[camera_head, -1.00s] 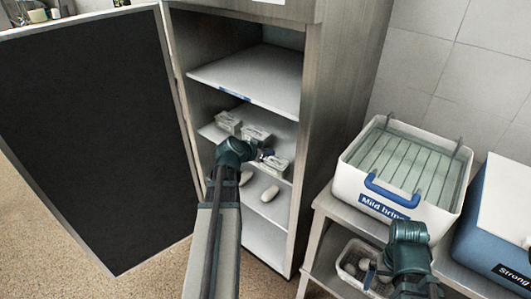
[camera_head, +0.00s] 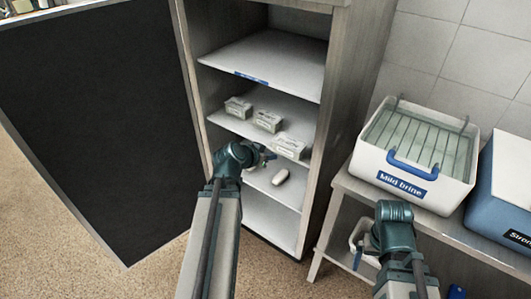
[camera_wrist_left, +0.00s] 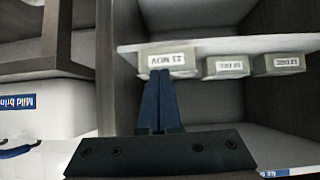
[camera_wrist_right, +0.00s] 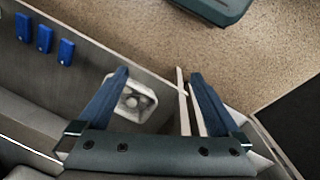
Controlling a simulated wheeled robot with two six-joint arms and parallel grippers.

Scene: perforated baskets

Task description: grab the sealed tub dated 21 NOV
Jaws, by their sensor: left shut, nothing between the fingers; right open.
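The tub labelled 21 NOV (camera_wrist_left: 172,61) sits on a cabinet shelf, label forward; it is the tub furthest right in the head view (camera_head: 289,147). Two similar tubs stand beside it: one reading 02 DEC (camera_wrist_left: 226,67), one reading 12 DEC (camera_wrist_left: 279,64), its label small. The left wrist picture is upside down. My left gripper (camera_wrist_left: 159,73) is shut and empty, its fingertips just in front of the 21 NOV tub; whether they touch it I cannot tell. My right gripper (camera_wrist_right: 158,73) is open and empty, by the side rack.
The cabinet door (camera_head: 100,130) stands open at left. A pale oval object (camera_head: 280,176) lies on the shelf below. On the side rack stand a white Mild brine tub (camera_head: 455,190) and a blue-and-white box (camera_head: 500,205). A small white basket (camera_wrist_right: 143,98) is below.

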